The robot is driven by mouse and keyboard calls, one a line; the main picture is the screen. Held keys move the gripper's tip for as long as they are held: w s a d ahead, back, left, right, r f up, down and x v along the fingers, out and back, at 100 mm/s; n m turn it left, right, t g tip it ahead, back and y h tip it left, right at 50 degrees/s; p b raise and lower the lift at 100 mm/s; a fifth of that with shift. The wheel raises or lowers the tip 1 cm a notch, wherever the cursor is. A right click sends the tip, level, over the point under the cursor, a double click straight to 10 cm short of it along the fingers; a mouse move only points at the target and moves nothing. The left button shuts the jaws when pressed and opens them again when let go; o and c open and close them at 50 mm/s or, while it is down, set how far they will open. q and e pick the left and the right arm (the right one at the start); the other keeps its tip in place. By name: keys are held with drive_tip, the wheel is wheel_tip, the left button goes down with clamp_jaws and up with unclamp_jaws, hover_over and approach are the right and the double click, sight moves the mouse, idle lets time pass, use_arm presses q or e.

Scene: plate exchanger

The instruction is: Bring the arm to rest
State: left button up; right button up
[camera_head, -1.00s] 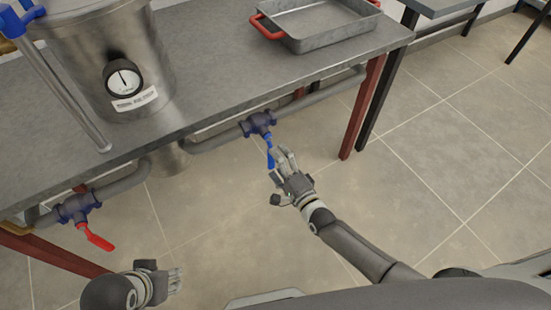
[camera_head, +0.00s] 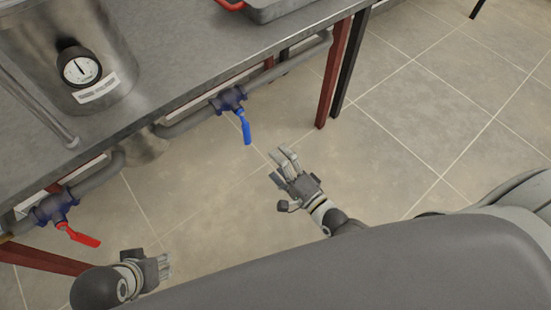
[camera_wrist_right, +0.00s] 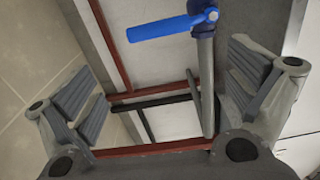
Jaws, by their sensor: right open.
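My right gripper (camera_head: 284,163) is open and empty, in front of the table and to the lower right of the blue valve handle (camera_head: 245,128), with a visible gap between them. The blue handle points down from its dark blue valve on the pipe. In the right wrist view my right gripper (camera_wrist_right: 163,95) has its fingers spread wide, and the blue handle (camera_wrist_right: 160,28) shows beyond them near the top. My left gripper (camera_head: 163,266) is low at the left, apart from the red valve handle (camera_head: 78,236); whether its fingers are open is unclear.
The grey table (camera_head: 190,85) carries a steel vessel with a gauge (camera_head: 79,67) and a partly visible metal tray (camera_head: 275,9) with red handles. A pipe (camera_head: 180,126) runs under its edge. Red and dark legs stand at right. Tiled floor (camera_head: 410,140) is open to the right.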

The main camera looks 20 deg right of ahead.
idle(0.3)
